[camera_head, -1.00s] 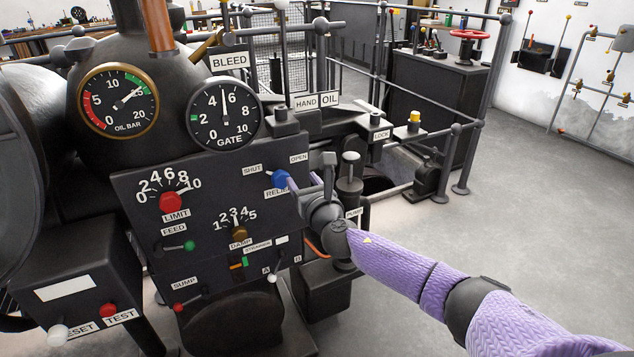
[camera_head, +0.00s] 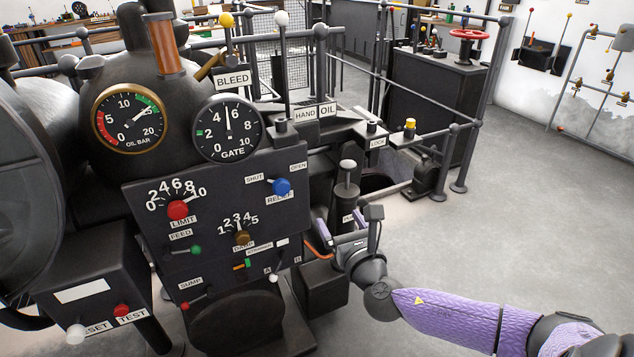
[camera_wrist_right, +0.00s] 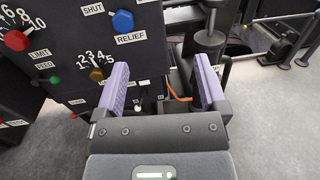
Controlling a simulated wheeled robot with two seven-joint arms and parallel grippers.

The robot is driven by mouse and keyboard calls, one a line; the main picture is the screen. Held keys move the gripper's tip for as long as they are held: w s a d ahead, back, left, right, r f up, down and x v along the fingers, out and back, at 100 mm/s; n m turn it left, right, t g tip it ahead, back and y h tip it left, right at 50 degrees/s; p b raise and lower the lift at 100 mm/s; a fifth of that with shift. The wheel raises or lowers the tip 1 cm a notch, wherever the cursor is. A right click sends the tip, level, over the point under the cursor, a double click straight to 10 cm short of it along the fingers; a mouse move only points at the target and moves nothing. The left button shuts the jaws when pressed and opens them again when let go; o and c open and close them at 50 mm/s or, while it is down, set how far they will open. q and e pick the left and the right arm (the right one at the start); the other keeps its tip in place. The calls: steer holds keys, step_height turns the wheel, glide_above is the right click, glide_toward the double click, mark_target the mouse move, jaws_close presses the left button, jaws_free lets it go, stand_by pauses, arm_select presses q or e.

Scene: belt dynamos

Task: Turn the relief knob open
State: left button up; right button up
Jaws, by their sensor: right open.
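The blue relief knob (camera_head: 282,187) is on the right part of the dark panel (camera_head: 215,215), between the SHUT label (camera_head: 254,180) and the OPEN label (camera_head: 298,167), with RELIEF below it. It also shows at the top of the right wrist view (camera_wrist_right: 122,21). My right gripper (camera_head: 333,222) is open and empty, with its purple fingers apart, below and to the right of the knob and not touching it. In the right wrist view the fingers (camera_wrist_right: 160,84) stand below the knob. My left gripper is not in view.
The red limit knob (camera_head: 177,210), brown damp knob (camera_head: 243,237) and green feed knob (camera_head: 196,250) sit on the same panel. A black post with a grey ball top (camera_head: 347,180) stands right of the panel, close to my gripper. Open floor (camera_head: 540,230) lies at the right.

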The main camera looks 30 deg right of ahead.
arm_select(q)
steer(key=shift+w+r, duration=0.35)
arm_select(e)
steer(key=shift+s+r, duration=0.1)
steer(key=shift+s, duration=0.9)
steer(key=w, duration=0.1)
steer(key=w+a, duration=0.1)
steer(key=w, duration=0.1)
steer(key=w+f+p, duration=0.1)
steer(key=shift+w+a, duration=0.25)
steer(key=y+b, duration=0.1)
steer(key=b, duration=0.2)
glide_toward(280, 186)
steer(key=w+d, duration=0.3)
steer(key=d, duration=0.2)
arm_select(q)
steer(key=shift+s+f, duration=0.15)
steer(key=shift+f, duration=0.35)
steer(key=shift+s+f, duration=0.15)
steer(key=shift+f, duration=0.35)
arm_select(e)
steer(key=shift+w+r, duration=0.3)
steer(key=shift+r, duration=0.15)
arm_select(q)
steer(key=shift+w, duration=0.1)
